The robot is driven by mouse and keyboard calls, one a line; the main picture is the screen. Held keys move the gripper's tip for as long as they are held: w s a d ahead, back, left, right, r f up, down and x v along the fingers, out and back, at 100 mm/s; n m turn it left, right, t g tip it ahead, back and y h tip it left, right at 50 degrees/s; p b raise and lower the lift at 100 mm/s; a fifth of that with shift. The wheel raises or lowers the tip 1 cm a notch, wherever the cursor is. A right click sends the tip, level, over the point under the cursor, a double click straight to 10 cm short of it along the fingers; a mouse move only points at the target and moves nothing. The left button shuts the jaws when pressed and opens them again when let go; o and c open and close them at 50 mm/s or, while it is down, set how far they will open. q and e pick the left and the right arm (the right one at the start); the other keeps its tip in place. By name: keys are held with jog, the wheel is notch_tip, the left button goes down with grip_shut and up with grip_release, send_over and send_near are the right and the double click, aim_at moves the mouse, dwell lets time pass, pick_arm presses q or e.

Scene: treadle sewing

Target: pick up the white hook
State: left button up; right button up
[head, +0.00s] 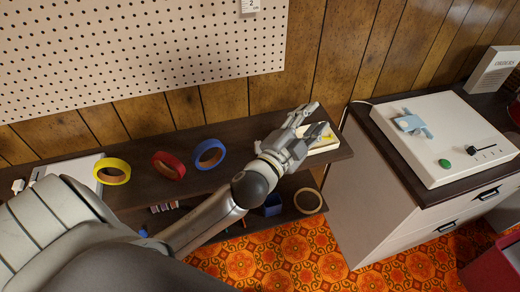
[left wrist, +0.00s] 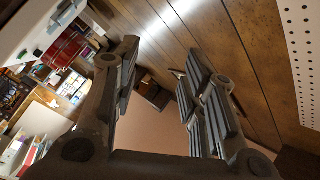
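I cannot make out a white hook for certain. A small white piece (head: 18,186) lies at the far left of the head view, beside a white panel on the shelf; I cannot tell whether it is the hook. My left gripper (head: 317,121) is over the right end of the dark shelf, far to the right of that piece. In the left wrist view my left gripper (left wrist: 163,75) has its fingers spread, with nothing between them. My right gripper is in neither view.
On the dark shelf (head: 225,178) stand yellow (head: 112,162), red (head: 181,168) and blue (head: 220,153) tape rolls. A white tray (head: 330,145) is partly hidden by my left gripper. A pegboard (head: 140,45) hangs above. A cabinet with a white control box (head: 440,170) stands right.

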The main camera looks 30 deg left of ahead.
pick_arm(q)
jog(key=w+d+r+m+t+h, duration=0.1)
jog(key=d+r+m+h, duration=0.5)
jog(key=r+m+h, duration=0.15)
jog(key=s+d+r+m+g+h, duration=0.1)
jog(key=s+d+m+g+h, duration=0.1)
jog(key=d+m+g+h, duration=0.6)
jog(key=m+g+y, duration=1.2)
jog(key=m+y, duration=0.5)
send_near(259, 142)
jog(key=shift+s+d+f, duration=0.25)
jog(key=shift+s, duration=0.3)
notch_tip(259, 142, down, 5)
jog(key=shift+f+p, duration=0.15)
jog(key=shift+p, duration=0.3)
jog(key=f, duration=0.1)
jog(key=f+p, duration=0.1)
jog(key=f, duration=0.2)
jog(key=shift+w+a+f, duration=0.1)
jog(key=shift+w+a, duration=0.05)
jog(key=shift+w, duration=0.15)
jog(key=shift+f, duration=0.5)
